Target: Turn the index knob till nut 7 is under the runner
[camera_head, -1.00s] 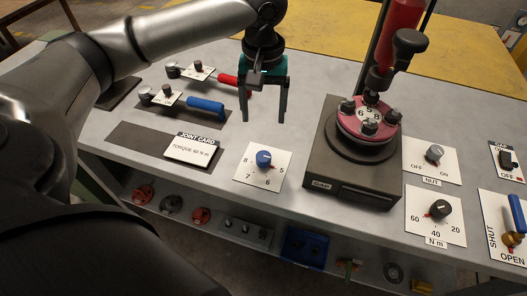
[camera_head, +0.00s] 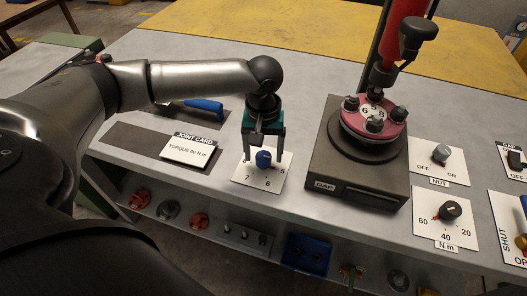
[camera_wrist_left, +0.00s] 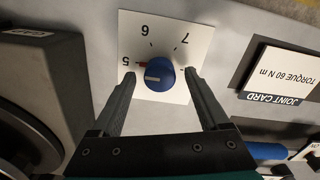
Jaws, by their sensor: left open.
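The blue index knob (camera_head: 263,158) sits on a white dial plate (camera_head: 244,180) marked 5 to 8. Its red pointer lies beside the 5, as the wrist view of the knob (camera_wrist_left: 158,74) also shows. My left gripper (camera_head: 264,155) is open, its fingers pointing down on either side of the knob with gaps visible in the wrist view (camera_wrist_left: 160,76). The pink-red flange (camera_head: 370,124) carries dark nuts (camera_head: 374,124) and a white numbered centre where 6 and 8 are readable. The red runner (camera_head: 404,32) stands above its far side. My right gripper is out of view.
The joint card (camera_head: 187,151) reads torque 60 N m. The dark spool base (camera_head: 330,165) stands just right of the dial. The NUT switch (camera_head: 441,153) and N m knob (camera_head: 450,211) are farther right. A blue-handled tool (camera_head: 204,104) lies behind.

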